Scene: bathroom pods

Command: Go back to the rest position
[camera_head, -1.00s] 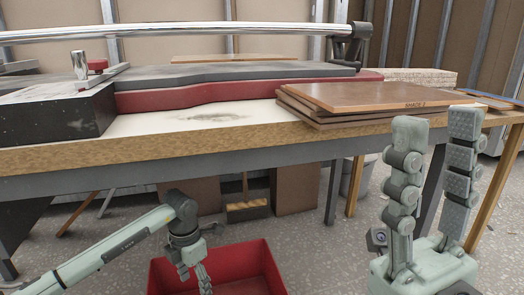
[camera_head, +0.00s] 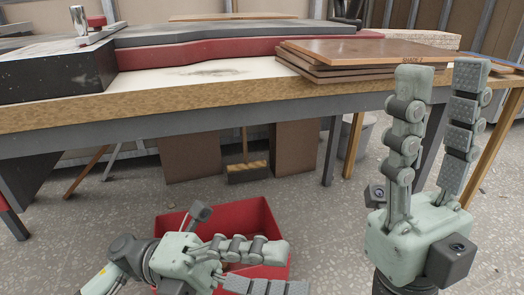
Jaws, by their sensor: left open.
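My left gripper (camera_head: 291,270) is low in the head view, in front of and partly over a red bin (camera_head: 258,213). Its fingers point right and stand apart, with nothing seen between them. My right gripper (camera_head: 441,72) is at the right, its two padded fingers pointing up and spread apart. It is empty and stands in front of the workbench (camera_head: 210,94) in the picture. The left arm and gripper hide part of the bin and its inside.
A stack of brown boards (camera_head: 350,52) lies on the bench's right side. A dark block (camera_head: 50,72) and long red and grey pieces (camera_head: 215,50) lie further left. Speckled floor is open around the bin.

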